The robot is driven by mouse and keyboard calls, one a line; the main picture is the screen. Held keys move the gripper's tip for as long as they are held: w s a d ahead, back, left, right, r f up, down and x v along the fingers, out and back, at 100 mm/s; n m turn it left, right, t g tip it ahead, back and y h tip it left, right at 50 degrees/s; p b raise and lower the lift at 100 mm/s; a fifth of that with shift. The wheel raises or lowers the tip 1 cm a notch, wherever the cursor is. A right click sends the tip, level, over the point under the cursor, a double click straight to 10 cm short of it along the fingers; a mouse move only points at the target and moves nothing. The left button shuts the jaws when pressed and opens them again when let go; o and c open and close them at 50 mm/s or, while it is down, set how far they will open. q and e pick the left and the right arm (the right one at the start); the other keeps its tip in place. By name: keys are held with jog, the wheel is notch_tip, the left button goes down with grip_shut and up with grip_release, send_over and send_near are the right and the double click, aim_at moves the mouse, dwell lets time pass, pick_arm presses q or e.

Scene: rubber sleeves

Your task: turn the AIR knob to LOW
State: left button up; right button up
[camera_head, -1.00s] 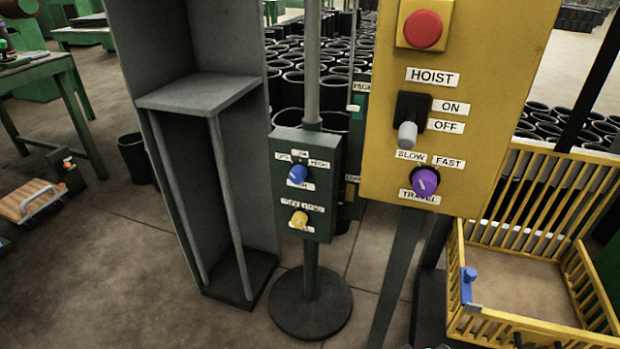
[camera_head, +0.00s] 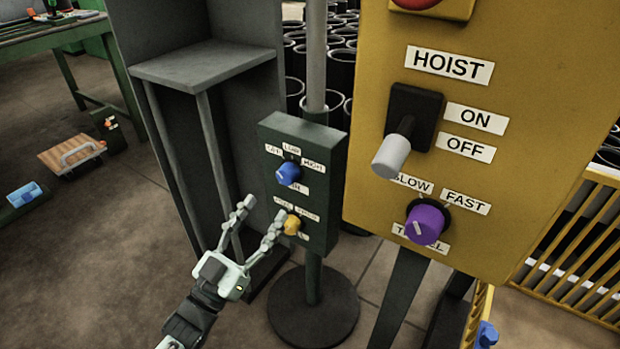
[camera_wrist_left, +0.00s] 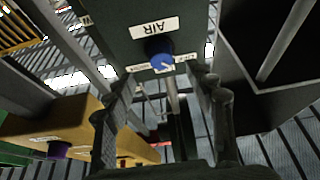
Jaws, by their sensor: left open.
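The AIR knob (camera_head: 288,173) is blue and sits on the upper part of a dark green panel box (camera_head: 327,152) on a post. Labels OFF, LOW and HIGH are above it, and a partly legible label is below. In the left wrist view the blue knob (camera_wrist_left: 159,53) appears upside down by its AIR label (camera_wrist_left: 154,28). I cannot tell which label its pointer faces. My left gripper (camera_head: 264,210) is open and empty, in front of the box and below left of the knob, apart from it. My right gripper is not in view.
A yellow knob (camera_head: 292,225) sits below the blue one, close to my left fingers. A yellow HOIST panel (camera_head: 365,150) with a grey lever (camera_head: 392,158) and a purple knob (camera_head: 424,226) stands at right. A grey shelf stand (camera_head: 205,66) stands left of the box.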

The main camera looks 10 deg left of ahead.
aim_at(284, 180)
pick_arm(q)
jog(key=x, duration=0.7)
jog(key=shift+s+a+r, duration=0.1)
jog(key=shift+r, duration=0.05)
jog(key=shift+w+r, duration=0.1)
jog(key=shift+w, duration=0.2)
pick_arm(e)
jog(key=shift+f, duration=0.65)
pick_arm(q)
jog(key=shift+c, duration=0.5)
jog(key=c, duration=1.1)
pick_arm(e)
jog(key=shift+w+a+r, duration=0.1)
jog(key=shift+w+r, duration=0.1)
